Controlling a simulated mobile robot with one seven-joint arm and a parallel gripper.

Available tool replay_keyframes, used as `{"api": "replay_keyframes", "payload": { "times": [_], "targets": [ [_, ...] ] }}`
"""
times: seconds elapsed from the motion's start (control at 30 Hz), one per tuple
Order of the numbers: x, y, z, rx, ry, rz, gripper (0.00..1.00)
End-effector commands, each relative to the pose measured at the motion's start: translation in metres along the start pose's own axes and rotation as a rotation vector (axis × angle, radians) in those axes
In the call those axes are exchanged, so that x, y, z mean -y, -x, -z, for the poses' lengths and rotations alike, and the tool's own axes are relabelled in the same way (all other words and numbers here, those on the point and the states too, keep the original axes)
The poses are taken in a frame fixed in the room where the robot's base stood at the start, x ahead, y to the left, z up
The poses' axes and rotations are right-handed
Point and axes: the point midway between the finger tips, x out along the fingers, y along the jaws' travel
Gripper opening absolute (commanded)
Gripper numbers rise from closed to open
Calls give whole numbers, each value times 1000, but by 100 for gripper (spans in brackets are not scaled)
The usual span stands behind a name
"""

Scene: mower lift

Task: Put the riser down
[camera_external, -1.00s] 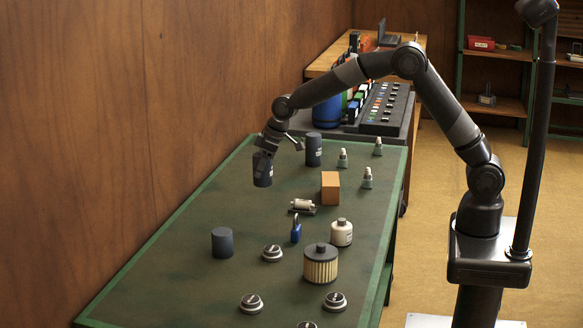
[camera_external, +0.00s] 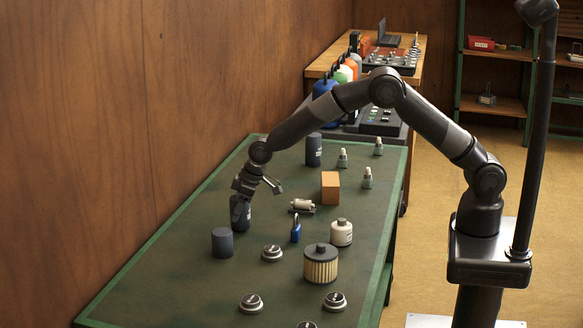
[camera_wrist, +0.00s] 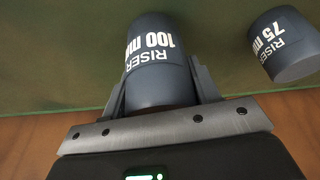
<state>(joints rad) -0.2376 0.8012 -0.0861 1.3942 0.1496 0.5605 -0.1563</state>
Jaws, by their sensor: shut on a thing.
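My gripper (camera_external: 240,201) is shut on a dark grey-blue cylinder, the riser (camera_external: 242,217), with its fingers on either side. The wrist view shows it between the fingers (camera_wrist: 160,88), and its label reads "RISER 100 mm" (camera_wrist: 153,55). It looks upright, at or just above the green table; I cannot tell whether its base touches. A shorter riser (camera_external: 222,243) labelled "75 mm" (camera_wrist: 287,45) stands close by on the table, apart from the held one. A third dark cylinder (camera_external: 313,150) stands at the table's far end.
A wooden wall (camera_external: 90,120) runs along the left. The front-left tabletop is clear.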

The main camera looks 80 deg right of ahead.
Motion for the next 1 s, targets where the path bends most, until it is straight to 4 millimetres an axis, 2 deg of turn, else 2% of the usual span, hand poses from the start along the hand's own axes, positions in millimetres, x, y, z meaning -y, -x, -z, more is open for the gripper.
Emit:
{"api": "replay_keyframes", "payload": {
  "times": [0.07,0.4,0.43,0.7,1.0],
  "targets": [
    [0,-6,-2,-1,1,0,23],
    [0,-9,-4,-1,0,0,23],
    [0,-9,-4,0,1,0,57],
    [0,-9,-4,0,0,0,77],
    [0,-4,-2,-2,1,0,77]
  ]
}}
